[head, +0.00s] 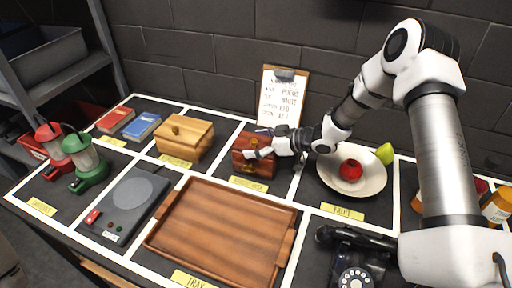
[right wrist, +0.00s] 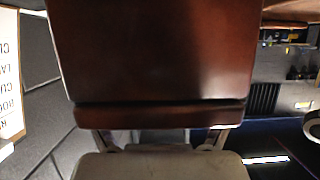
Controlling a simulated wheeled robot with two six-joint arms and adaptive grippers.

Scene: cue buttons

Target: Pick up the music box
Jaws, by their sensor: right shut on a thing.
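The music box, a dark reddish-brown wooden box (head: 256,169), is in its marked cell behind a yellow label (head: 248,184) in the head view. My right gripper (head: 262,152) reaches it from the right and is shut on it. In the right wrist view the brown box (right wrist: 160,60) fills the upper middle, between the fingers. Part of the box is hidden behind the gripper in the head view, and I cannot tell whether it is clear of the table. My left gripper is not in view.
A lighter wooden box (head: 186,138) stands to the left, and a wooden tray (head: 222,231) lies in front. A fruit bowl (head: 372,186) is close on the right, with a black telephone (head: 356,252) nearer. A clipboard (head: 283,95) stands behind.

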